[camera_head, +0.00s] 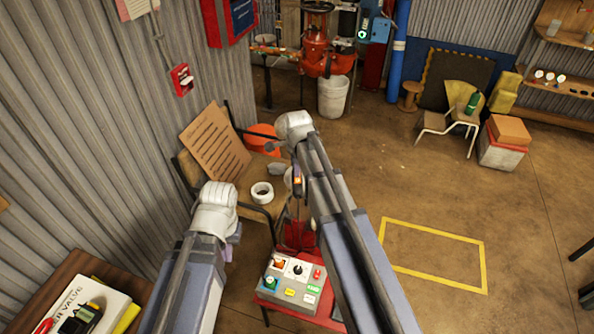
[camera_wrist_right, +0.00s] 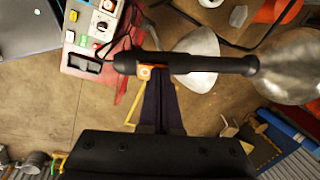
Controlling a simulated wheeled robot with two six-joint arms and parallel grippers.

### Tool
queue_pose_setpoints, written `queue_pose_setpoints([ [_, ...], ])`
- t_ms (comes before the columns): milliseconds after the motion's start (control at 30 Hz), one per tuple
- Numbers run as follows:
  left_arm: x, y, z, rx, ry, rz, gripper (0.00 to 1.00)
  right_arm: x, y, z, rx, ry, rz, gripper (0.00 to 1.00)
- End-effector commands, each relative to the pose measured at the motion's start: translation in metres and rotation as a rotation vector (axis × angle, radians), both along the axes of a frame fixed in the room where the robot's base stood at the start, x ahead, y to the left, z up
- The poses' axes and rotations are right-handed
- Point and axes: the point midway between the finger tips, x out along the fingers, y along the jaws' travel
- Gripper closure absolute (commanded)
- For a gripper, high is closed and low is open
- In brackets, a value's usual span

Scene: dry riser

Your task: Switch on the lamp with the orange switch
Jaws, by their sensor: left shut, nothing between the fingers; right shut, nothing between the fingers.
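The lamp is a black rod (camera_wrist_right: 215,64) with a pale metal shade (camera_wrist_right: 290,72), lying across the right wrist view. Its orange switch (camera_wrist_right: 145,72) has a white ring mark and sits on the rod's near side. The switch also shows small in the head view (camera_head: 298,180), beside my right arm. My right gripper (camera_wrist_right: 160,84) is shut and empty, its tips right at the rod beside the switch; I cannot tell if they touch. My left gripper (camera_head: 232,238) is mostly hidden behind my left arm in the head view; the little that shows holds nothing.
A control box (camera_head: 292,284) with several knobs and buttons stands on a red stand below the lamp. A chair (camera_head: 240,185) with a cardboard sheet and a white tape roll (camera_head: 262,192) is behind. A wooden table (camera_head: 75,275) is at lower left.

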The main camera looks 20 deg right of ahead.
Motion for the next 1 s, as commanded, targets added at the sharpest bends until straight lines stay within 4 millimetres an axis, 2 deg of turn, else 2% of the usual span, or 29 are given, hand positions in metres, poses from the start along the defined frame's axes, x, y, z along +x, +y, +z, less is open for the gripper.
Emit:
queue_pose_setpoints([
  [167,0.0,0.0,-0.001,0.0,0.0,0.0,1.0,0.003,0.0,-0.002,0.004,0.016,-0.001,1.0],
  [300,0.0,0.0,-0.006,0.0,0.0,0.0,1.0,0.012,-0.002,-0.01,0.026,0.113,-0.002,1.0],
  [500,0.0,0.0,-0.009,0.0,0.0,0.0,1.0,0.014,-0.003,-0.013,0.05,0.219,0.0,1.0],
  [1000,0.0,0.0,-0.012,0.0,0.0,0.0,1.0,0.014,-0.003,-0.016,0.049,0.21,0.001,1.0],
])
